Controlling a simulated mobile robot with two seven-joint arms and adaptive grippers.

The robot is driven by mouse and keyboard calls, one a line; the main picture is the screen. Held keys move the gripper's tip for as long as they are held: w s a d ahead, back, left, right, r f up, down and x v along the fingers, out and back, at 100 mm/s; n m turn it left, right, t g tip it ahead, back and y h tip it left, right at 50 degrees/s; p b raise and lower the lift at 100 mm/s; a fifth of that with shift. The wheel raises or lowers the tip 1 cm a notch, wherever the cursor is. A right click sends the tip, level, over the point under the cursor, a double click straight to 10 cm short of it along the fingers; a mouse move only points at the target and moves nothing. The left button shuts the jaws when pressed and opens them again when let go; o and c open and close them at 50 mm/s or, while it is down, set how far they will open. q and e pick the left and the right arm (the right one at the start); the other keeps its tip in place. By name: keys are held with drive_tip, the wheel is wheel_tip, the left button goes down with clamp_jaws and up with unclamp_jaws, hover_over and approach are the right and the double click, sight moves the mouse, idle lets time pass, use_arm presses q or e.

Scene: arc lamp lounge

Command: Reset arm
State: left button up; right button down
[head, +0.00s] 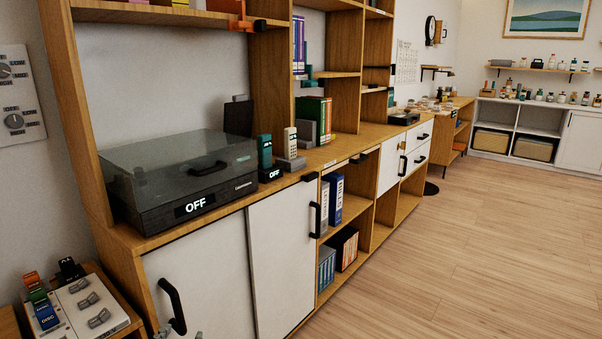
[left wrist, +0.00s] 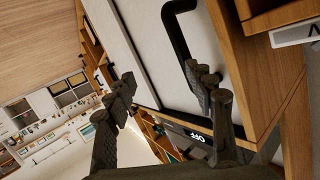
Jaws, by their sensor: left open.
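My left gripper (head: 180,334) shows only as small grey fingertips at the bottom edge of the head view, by the left white cabinet door (head: 206,283). In the left wrist view, its two dark fingers (left wrist: 160,74) are spread apart with nothing held between them. The black door handle (head: 172,305) is close to the fingertips; it also shows in the left wrist view (left wrist: 177,35), running down to one fingertip. I cannot tell whether they touch. My right gripper is in neither view.
A turntable (head: 184,178) with a dark clear lid and an OFF display stands on the wooden cabinet. A control box (head: 92,305) sits at the lower left. Open shelves (head: 352,207) hold binders. The wooden floor (head: 480,240) at right is clear.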

use_arm(q)
drive_tip(key=s+a+f+n+g+y, duration=0.2)
drive_tip(key=s+f+g, duration=0.5)
drive_tip(key=s+f, duration=0.8)
drive_tip(key=s+d+f+g, duration=0.1)
drive_tip(key=s+f+g, duration=0.1)
drive_tip(key=s, duration=0.5)
drive_tip(key=s+d+f+m+g+h, duration=0.1)
drive_tip(key=s+f+g, duration=0.1)
drive_tip(key=s+f, duration=0.2)
drive_tip(key=s, duration=0.3)
drive_tip(key=shift+s+d+f+g, duration=0.3)
drive_tip(key=shift+s+f+g, duration=0.05)
drive_tip(key=shift+g, duration=0.05)
